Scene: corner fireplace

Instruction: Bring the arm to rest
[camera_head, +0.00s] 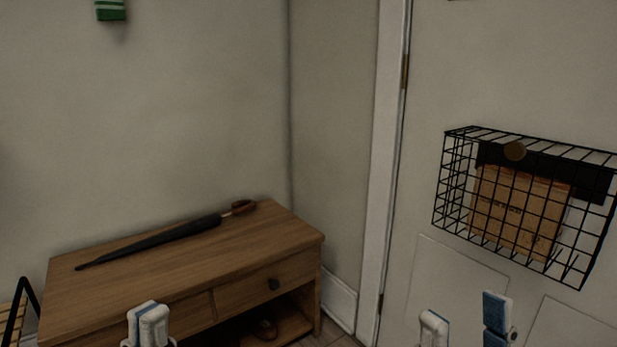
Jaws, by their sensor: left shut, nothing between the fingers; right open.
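My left gripper (148,325) shows at the bottom edge in the head view, in front of the wooden cabinet. Its white and blue fingers are together, with nothing seen between them. My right gripper (462,325) shows at the bottom right, in front of the white door. Its two fingers stand apart with nothing between them. Most of both arms is out of the frame.
A wooden cabinet (255,262) with drawers stands against the wall. A folded black umbrella (170,238) lies on its top. A black wire basket (455,190) hangs on the door (430,90) and holds a brown parcel (515,215). A shoe-like item (266,329) sits on the lower shelf.

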